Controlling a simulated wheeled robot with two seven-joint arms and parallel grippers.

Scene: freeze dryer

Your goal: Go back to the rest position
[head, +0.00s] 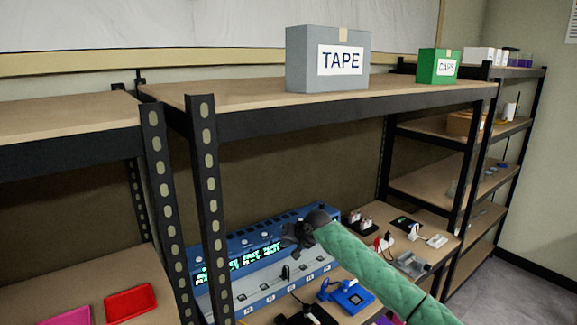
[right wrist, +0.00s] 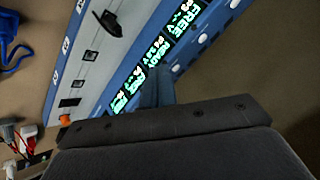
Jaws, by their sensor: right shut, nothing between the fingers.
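My right gripper (head: 291,236) is at the end of a green-sleeved arm that comes in from the lower right in the head view. It is in front of the blue device with lit green displays (head: 240,256) on the lower shelf. The gripper is shut and holds nothing. In the right wrist view the shut fingers (right wrist: 155,88) point toward the display panel (right wrist: 150,62). I cannot tell whether they touch it. My left gripper is not in view.
A grey TAPE box (head: 328,60) and a green CAPS box (head: 438,67) stand on the upper shelf (head: 260,93). Black posts (head: 210,190) flank the lower bay. A blue device (head: 350,296) and several small items lie on the lower shelf. Floor (head: 530,290) shows at right.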

